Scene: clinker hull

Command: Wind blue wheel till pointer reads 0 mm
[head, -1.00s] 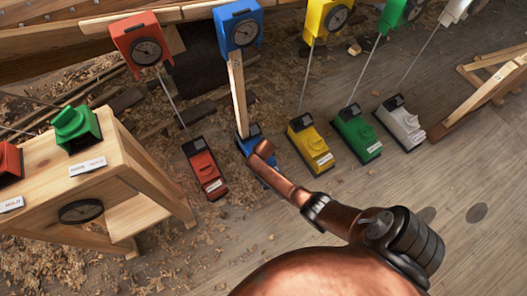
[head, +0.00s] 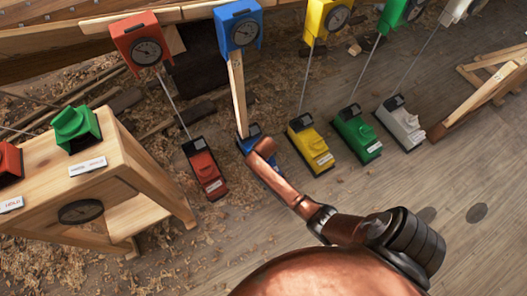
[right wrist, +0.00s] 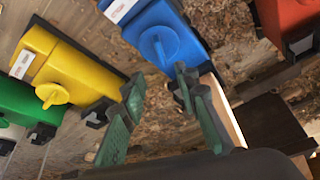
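The blue winch box (head: 244,144) stands on the floor at the foot of a wooden post, mostly hidden behind my right arm in the head view. In the right wrist view its round blue wheel (right wrist: 160,44) shows on top, with a raised bar across it. My right gripper (right wrist: 158,90) is open and empty, its two dark green fingers spread below the wheel in that picture, apart from it. The blue gauge (head: 238,28) is at the post's top; its pointer is too small to read. My left gripper is not in view.
A red box (head: 205,168) stands left of the blue one; yellow (head: 312,144), green (head: 357,135) and white (head: 400,122) boxes stand to its right. A wooden bench (head: 130,165) is at the left. Bare floor lies at the right front.

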